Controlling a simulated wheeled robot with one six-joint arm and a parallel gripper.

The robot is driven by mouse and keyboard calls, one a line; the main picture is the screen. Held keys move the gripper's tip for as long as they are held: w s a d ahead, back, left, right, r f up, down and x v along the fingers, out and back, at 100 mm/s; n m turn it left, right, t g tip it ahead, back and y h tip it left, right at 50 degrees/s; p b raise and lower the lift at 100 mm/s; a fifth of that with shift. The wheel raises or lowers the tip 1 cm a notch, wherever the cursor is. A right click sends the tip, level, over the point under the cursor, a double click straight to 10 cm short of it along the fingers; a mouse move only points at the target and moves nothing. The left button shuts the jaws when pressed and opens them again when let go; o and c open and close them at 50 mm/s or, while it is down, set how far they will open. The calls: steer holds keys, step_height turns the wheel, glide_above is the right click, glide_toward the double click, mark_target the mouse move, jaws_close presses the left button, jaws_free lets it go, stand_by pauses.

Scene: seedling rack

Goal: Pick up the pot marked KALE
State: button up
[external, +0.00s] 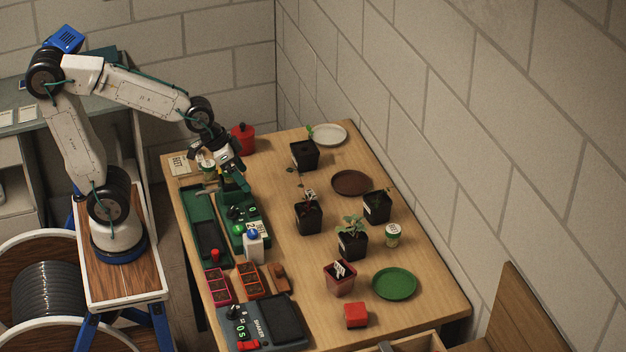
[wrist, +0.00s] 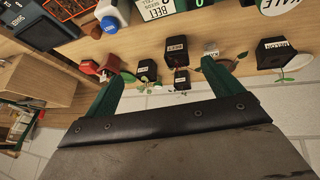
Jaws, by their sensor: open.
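My gripper (external: 238,181) is open and empty, above the left part of the table near the green tool tray; its two green fingers are spread in the wrist view (wrist: 161,70). Four black pots stand on the table: one at the back (external: 304,155), one in the middle (external: 309,218), one leafy pot nearer the front (external: 352,245) and one at the right (external: 377,207). A reddish pot (external: 340,280) stands in front of them. In the wrist view, labelled black pots (wrist: 147,71) (wrist: 271,55) show beyond the fingers; I cannot surely read which pot says KALE.
A green saucer (external: 395,284), a brown saucer (external: 351,183) and a pale saucer (external: 330,134) lie among the pots. A small labelled tub (external: 393,235) stands at the right. A white bottle (external: 253,246) with a blue top stands near the tray. The wall borders the table's right side.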

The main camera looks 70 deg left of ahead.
steer(key=w+d+f+t, duration=0.2)
steer(key=w+d+f, duration=0.1)
steer(key=w+d, duration=0.3)
steer(key=w+d+f+t, duration=0.2)
steer(key=w+d+f, duration=0.15)
steer(key=w, duration=0.45)
steer(key=n+t+y, duration=0.1)
steer(key=t+y, duration=0.1)
steer(key=t, duration=0.3)
glide_toward(350, 235)
steer(key=x, duration=0.4)
steer(key=shift+w+d+f, duration=0.2)
steer(key=shift+d, duration=0.1)
steer(key=shift+w+d+f+y, duration=0.1)
steer(key=shift+d+f+y, duration=0.05)
steer(key=shift+f+y, duration=0.2)
steer(key=x, duration=0.5)
steer(key=r+x, duration=0.1)
steer(key=x, duration=0.1)
steer(key=shift+w+a+f, duration=0.2)
steer(key=shift+w, duration=0.3)
steer(key=shift+c, duration=0.3)
steer(key=c, duration=1.2)
